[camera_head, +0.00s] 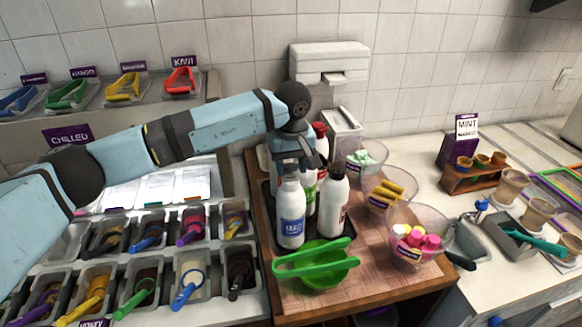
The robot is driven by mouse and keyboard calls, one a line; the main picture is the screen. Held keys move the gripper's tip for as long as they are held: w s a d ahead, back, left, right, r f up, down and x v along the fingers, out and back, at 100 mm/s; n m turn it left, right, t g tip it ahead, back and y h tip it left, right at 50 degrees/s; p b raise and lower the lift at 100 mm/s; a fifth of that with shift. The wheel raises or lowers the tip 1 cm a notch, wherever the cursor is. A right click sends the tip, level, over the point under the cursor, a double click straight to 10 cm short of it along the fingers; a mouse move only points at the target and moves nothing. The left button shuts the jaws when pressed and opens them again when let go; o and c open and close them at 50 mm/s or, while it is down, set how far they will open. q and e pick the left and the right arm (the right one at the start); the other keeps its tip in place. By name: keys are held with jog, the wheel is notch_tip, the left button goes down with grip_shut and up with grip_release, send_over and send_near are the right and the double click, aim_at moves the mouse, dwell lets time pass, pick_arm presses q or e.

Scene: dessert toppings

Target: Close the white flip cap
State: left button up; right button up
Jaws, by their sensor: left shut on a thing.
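A white bottle with a blue label (291,212) stands upright in a dark tray on the wooden board. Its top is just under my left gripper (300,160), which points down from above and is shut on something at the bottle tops. That appears to be the white flip cap, but the fingertips and cap are small and partly hidden, so I cannot tell whether the cap is open. A white bottle with a dark top (333,205) stands close on the right. A green-labelled bottle (309,191) is partly hidden between them. My right gripper is out of view.
A red-topped bottle (321,132) stands behind. Green tongs (318,258) lie across a green bowl (318,280) in front. Clear bowls of toppings, one with pink pieces (424,241), line the right. Bins with coloured scoops (188,287) fill the left.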

aim_at(292, 182)
pick_arm(q)
jog(key=t+b, duration=0.1)
jog(key=b, duration=0.1)
jog(key=s+f+t+b, duration=0.1)
jog(key=b, duration=0.2)
jog(key=f+t+y+b, duration=0.1)
jog(key=t+b, duration=0.1)
jog(key=b, duration=0.1)
jog(key=shift+s+d, duration=0.15)
jog(key=shift+d, duration=0.1)
jog(key=shift+s+f+t+b, duration=0.1)
jog(key=shift+t+b, duration=0.2)
jog(key=shift+b, duration=0.45)
jog(key=shift+s+t+y+b, duration=0.1)
jog(key=shift+t+y+b, duration=0.3)
jog(key=shift+b, duration=0.45)
jog(key=shift+d+t+b, duration=0.1)
jog(key=shift+t+b, duration=0.2)
jog(key=shift+b, duration=0.25)
jog(key=shift+s, duration=0.1)
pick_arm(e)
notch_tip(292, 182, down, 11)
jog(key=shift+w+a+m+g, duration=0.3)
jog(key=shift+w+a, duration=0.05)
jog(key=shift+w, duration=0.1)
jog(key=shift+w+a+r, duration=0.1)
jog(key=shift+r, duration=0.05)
